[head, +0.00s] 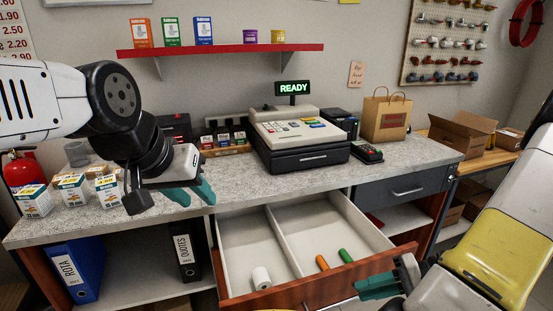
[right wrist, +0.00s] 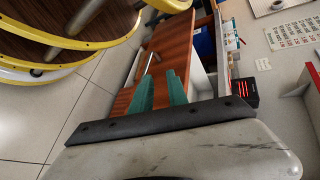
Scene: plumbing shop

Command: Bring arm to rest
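My left gripper (head: 193,190) hangs over the front edge of the counter at the left, its two teal fingers apart with nothing between them. My right gripper (head: 378,287) is low at the right, beside the front of the open drawer (head: 262,298). In the right wrist view its teal fingers (right wrist: 160,92) are apart and empty. They point toward the wooden drawer front and its metal handle (right wrist: 150,62). I cannot tell whether they touch it. My right arm comes in from the right edge.
The drawer holds a white roll (head: 261,278), an orange piece (head: 322,262) and a green piece (head: 345,255). The grey counter (head: 235,172) carries a cash register (head: 297,138), a paper bag (head: 386,118) and small boxes (head: 72,189) at the left. Binders (head: 77,269) stand below.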

